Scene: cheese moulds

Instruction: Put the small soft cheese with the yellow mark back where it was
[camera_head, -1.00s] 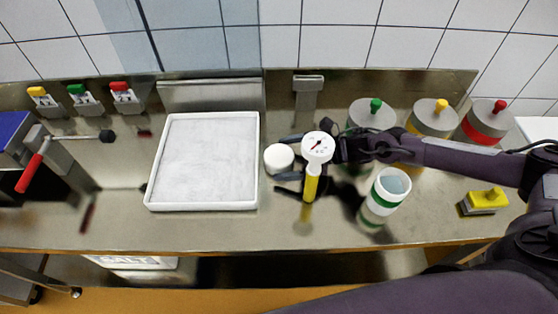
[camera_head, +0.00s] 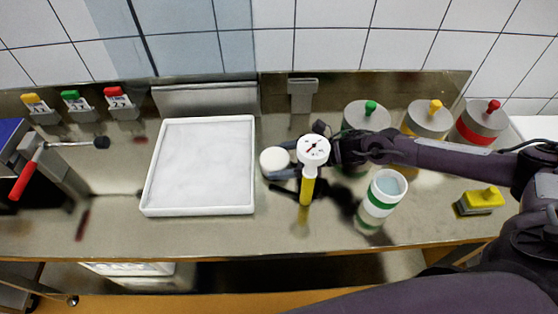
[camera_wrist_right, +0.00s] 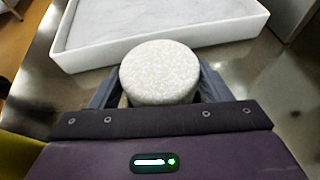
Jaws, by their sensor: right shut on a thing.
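A small white round cheese (camera_head: 275,160) is between the fingers of my right gripper (camera_head: 277,165), just right of the white tray. In the right wrist view the cheese (camera_wrist_right: 160,72) has a pale speckled top, and the right gripper (camera_wrist_right: 158,92) is shut on it from both sides. No yellow mark shows on it. Whether it touches the counter is unclear. A closed mould with a yellow knob (camera_head: 428,120) stands at the back right, between a green-knobbed mould (camera_head: 367,116) and a red-knobbed mould (camera_head: 480,122). My left gripper is not in view.
The white-rimmed tray (camera_head: 248,190) is empty. A dial gauge with a yellow stem (camera_head: 313,150) stands close in front of my right gripper. An open green-banded cup (camera_head: 380,198) and a yellow block (camera_head: 480,202) are to the right. Yellow, green and red tags line the back left.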

